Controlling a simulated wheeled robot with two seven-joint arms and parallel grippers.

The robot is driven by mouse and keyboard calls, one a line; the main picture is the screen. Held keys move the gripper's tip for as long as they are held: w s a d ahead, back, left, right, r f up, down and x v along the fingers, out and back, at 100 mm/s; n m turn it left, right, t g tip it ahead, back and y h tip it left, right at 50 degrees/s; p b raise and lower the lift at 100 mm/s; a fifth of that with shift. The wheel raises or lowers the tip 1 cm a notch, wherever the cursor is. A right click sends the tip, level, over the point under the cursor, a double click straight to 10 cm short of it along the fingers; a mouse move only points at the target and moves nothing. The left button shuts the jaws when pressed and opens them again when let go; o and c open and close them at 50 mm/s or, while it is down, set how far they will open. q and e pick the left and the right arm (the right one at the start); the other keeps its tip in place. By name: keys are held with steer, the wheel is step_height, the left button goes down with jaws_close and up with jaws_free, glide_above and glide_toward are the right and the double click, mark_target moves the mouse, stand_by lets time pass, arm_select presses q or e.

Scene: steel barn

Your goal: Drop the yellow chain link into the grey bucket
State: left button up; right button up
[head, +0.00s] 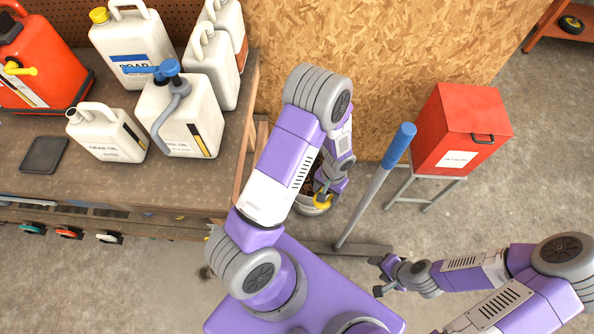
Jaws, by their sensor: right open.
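The grey bucket (308,210) stands on the floor beside the workbench, partly hidden by my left arm. The yellow chain link (322,203) shows as a small yellow curve at the bucket's mouth, right by my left gripper (323,194). My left gripper is over the bucket, and its fingers are mostly hidden by its own wrist. I cannot tell whether it grips the link or whether the link touches the bucket. My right gripper (378,276) is open and empty, low at the right of centre, well apart from the bucket.
A wooden workbench (200,195) at left holds white jugs (130,45), an orange can (40,60) and a dark flat pad (44,155). A blue-handled broom (375,185) stands right of the bucket. A red box (462,130) sits on a metal stand.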

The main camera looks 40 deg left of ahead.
arm_select(q)
steer(key=shift+w+a+f+n, duration=0.3)
steer(key=shift+w+a+n, duration=0.05)
steer(key=shift+w, duration=0.2)
steer(key=shift+w+a+f+n, duration=0.3)
steer(key=shift+w+a+n, duration=0.05)
steer(key=shift+w, duration=0.2)
arm_select(e)
steer(key=shift+o, duration=0.8)
steer(key=shift+w+a+f, duration=0.25)
steer(key=shift+w+a, duration=0.15)
steer(key=shift+w, duration=0.3)
arm_select(q)
steer(key=w+a+f+n+t+h+b, duration=0.1)
steer(key=w+a+f+n+b, duration=0.3)
steer(key=w+f+n, duration=0.45)
steer(key=w+a+f+n+t+b, duration=0.1)
steer(key=w+a+f+n+b, duration=0.2)
steer(key=w+a+f+n, duration=0.6)
steer(key=w+a+f+n+b, duration=0.1)
steer(key=a+f+n+b, duration=0.4)
steer(key=f+n, duration=0.3)
steer(key=shift+f+n+b, duration=0.15)
steer(key=shift+n+b, duration=0.2)
steer(key=shift+b, duration=0.45)
arm_select(e)
step_height(320, 180, down, 13)
